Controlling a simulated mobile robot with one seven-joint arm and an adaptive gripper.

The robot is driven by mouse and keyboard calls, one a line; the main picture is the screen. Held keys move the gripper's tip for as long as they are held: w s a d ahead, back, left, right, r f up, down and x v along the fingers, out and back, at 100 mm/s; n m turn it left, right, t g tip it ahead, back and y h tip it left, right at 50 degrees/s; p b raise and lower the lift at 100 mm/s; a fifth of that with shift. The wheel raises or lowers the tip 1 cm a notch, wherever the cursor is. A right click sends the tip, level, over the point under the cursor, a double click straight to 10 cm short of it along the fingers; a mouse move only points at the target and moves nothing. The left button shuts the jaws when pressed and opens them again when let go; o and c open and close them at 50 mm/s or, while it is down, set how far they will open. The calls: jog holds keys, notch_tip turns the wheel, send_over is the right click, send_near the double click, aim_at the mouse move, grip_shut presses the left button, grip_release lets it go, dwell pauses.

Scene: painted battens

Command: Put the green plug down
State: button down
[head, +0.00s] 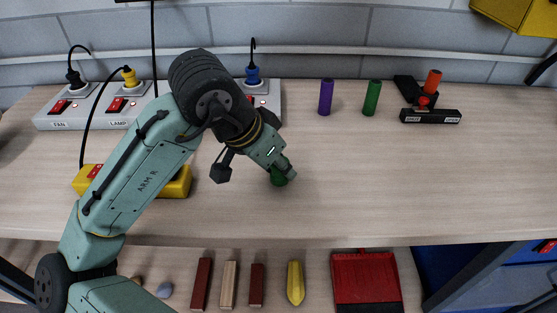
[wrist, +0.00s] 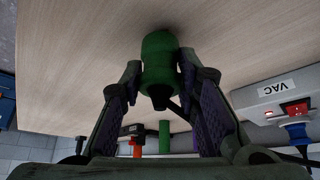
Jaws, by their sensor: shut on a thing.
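The green plug (head: 279,181) is between the fingers of my gripper (head: 284,169), low over the front middle of the bench. In the wrist view the plug (wrist: 159,66) sits between both finger pads, and my gripper (wrist: 158,88) is shut on it. Its far end is against the bare wood in the picture; I cannot tell whether it touches the bench top (head: 390,185). In the head view the fingers partly hide the plug.
The power strip (head: 53,121) stands behind, with black, yellow and blue plugs (head: 252,74). A yellow box (head: 179,184) is left of my gripper. Purple (head: 326,97) and green (head: 372,98) cylinders and a red-handled switch (head: 431,115) stand at the back. The right front is clear.

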jog(key=shift+f+b, duration=0.5)
jog(key=shift+f, duration=0.1)
jog(key=c, duration=1.2)
grip_release()
jog(key=shift+r, duration=0.25)
jog(key=v, duration=1.2)
jog(key=shift+r+b, duration=0.3)
jog(key=shift+r, duration=0.1)
